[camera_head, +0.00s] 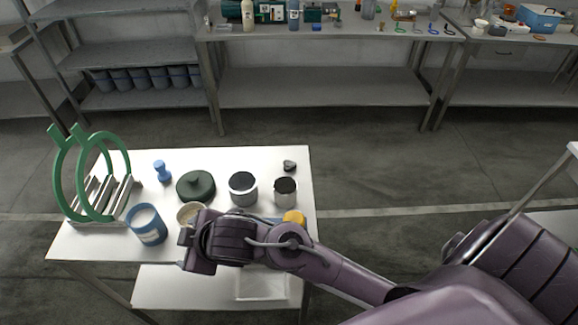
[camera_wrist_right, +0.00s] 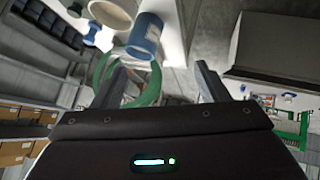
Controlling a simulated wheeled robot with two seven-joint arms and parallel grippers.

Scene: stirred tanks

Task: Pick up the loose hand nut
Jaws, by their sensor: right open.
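A small black lobed piece (camera_head: 289,166) lies at the far right of the white table; it looks like the hand nut, but it is too small to be sure. A yellow-orange piece (camera_head: 294,217) shows partly behind my right arm. My right gripper (camera_head: 187,247) is over the table's front part, beside the blue cup, well to the left of and nearer than the black piece. In the right wrist view my right gripper (camera_wrist_right: 162,78) has its fingers wide apart with nothing held. The black piece does not show clearly there. My left gripper is not in view.
On the white table (camera_head: 240,157) stand a green ring stand (camera_head: 83,180), a blue cup (camera_head: 147,225), a blue dumbbell-shaped piece (camera_head: 162,171), a dark green lid (camera_head: 196,186) and two black-topped cylinders (camera_head: 243,189), (camera_head: 285,191). A cream cup (camera_head: 188,213) is partly hidden by my arm.

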